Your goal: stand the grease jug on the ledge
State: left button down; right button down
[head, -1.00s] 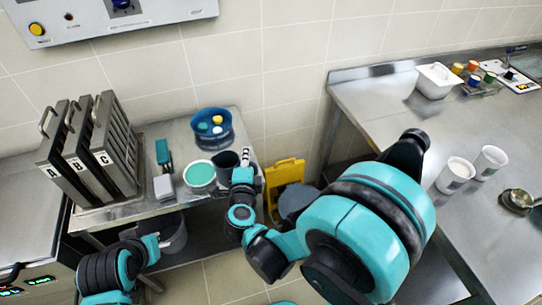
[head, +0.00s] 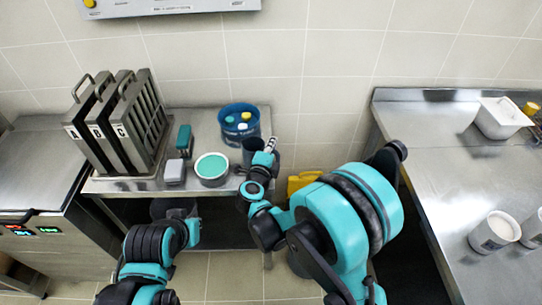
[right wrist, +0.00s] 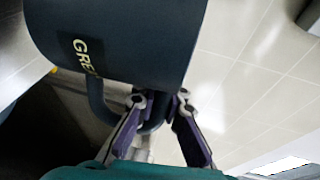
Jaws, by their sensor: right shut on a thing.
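The dark navy grease jug (head: 251,148) is at the right end of a steel counter in the head view, beside a bowl of teal stuff. In the right wrist view the jug (right wrist: 120,35) fills the top, with the letters "GRE" showing. My right gripper (head: 268,152) is shut on the jug's handle; its purple-grey fingers (right wrist: 160,103) show in the right wrist view. Whether the jug's base touches the counter, I cannot tell. The steel counter (head: 100,187) may be the ledge; no label shows.
A filter rack marked A, B, C (head: 118,125), a grey box (head: 175,171), the teal-filled bowl (head: 211,170) and a blue tub (head: 239,122) crowd the counter. A yellow object (head: 303,181) stands right of it. A steel worktop (head: 440,170) with white cups (head: 494,232) is at right.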

jog(key=f, duration=0.1)
jog(key=f+b, duration=0.1)
jog(key=f, duration=0.1)
jog(key=w+f+b, duration=0.1)
jog(key=f, duration=0.1)
jog(key=shift+a, duration=0.25)
jog(key=shift+r, duration=0.15)
jog(key=c, duration=1.6)
grip_release()
